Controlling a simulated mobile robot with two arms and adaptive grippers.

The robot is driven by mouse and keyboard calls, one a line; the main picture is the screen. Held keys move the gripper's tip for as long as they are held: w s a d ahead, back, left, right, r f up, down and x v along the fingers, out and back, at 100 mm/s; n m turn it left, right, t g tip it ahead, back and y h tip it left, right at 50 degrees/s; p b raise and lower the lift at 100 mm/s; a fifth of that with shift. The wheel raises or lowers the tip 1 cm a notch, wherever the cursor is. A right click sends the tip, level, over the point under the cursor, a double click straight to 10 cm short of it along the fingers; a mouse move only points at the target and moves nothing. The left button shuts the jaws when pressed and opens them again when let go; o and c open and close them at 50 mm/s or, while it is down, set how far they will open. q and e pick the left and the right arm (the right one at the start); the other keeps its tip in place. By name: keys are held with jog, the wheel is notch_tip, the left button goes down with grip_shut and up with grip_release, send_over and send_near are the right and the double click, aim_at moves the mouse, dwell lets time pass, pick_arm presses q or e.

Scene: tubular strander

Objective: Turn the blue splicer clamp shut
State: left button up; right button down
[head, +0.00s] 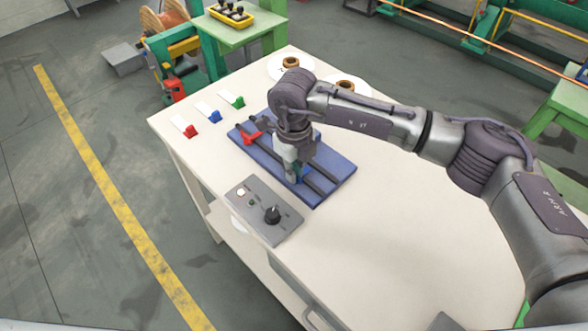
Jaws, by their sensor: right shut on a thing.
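The splicer is a blue plate (336,167) with dark rails, lying on the white table. A red clamp (251,138) sits at its left part. The blue splicer clamp (304,174) is at the front part of the plate, mostly hidden by my right gripper. My right gripper (296,176) points down at the blue clamp and is shut on it. The clamp's exact angle cannot be told behind the fingers. My left gripper is not in view.
A grey control box (262,214) with a black knob stands close in front of the plate. Red (191,131), blue (215,116) and green (238,101) pieces with white tags lie at the left. Two white discs with copper-coloured centres lie behind.

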jog(key=c, duration=1.3)
grip_release()
jog(key=shift+r, duration=0.1)
notch_tip(320, 180, up, 12)
jog(key=shift+f, duration=0.1)
